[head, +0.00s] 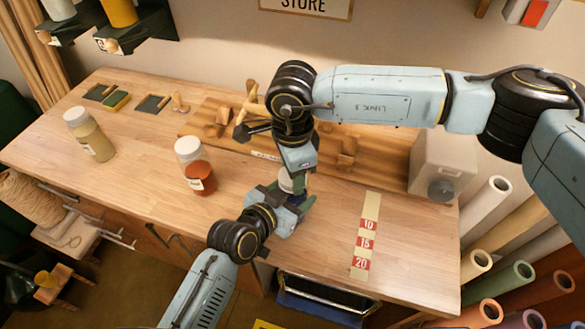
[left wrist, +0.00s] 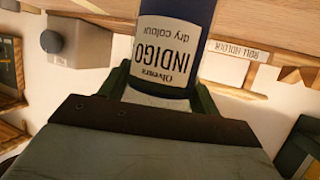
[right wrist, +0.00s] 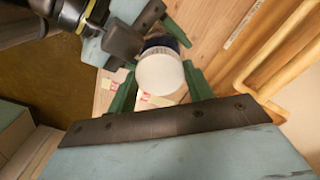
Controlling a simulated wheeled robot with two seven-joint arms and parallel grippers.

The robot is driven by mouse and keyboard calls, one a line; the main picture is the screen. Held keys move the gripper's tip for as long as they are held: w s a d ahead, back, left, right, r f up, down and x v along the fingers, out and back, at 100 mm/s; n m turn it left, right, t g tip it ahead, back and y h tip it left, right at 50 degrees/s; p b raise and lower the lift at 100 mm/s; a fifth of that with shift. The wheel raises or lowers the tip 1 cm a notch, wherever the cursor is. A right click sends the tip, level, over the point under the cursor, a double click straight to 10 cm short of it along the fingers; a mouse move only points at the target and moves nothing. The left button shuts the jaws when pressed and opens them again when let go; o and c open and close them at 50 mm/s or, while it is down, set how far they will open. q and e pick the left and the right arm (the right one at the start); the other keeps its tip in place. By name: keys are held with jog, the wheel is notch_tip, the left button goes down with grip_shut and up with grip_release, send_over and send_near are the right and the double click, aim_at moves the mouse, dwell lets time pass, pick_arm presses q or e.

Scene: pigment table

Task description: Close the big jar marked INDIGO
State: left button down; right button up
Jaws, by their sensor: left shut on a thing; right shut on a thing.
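The big INDIGO jar, dark blue with a cream label, shows upside down in the left wrist view (left wrist: 176,50). My left gripper (left wrist: 160,88) is shut on it, with green fingers on both sides. Its round white lid (right wrist: 160,72) is between the green fingers of my right gripper (right wrist: 160,88), which is shut on it from above. Dark blue shows just beyond the lid. In the head view the white lid (head: 291,184) shows between my left gripper (head: 284,203) and my right gripper (head: 299,168). I cannot tell whether the lid is fully seated.
An orange-red jar (head: 198,178) and a pale yellow jar (head: 95,142) stand on the table to the left. A wooden rack (head: 225,118) lies behind the grippers. A red-and-cream number strip (head: 365,238) and a grey box (head: 440,165) are to the right.

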pick_arm(q)
jog(key=shift+r, duration=0.1)
pick_arm(e)
jog(key=shift+m, duration=0.4)
jog(key=o, duration=1.1)
jog(key=shift+r, duration=2.25)
jog(key=o, duration=0.5)
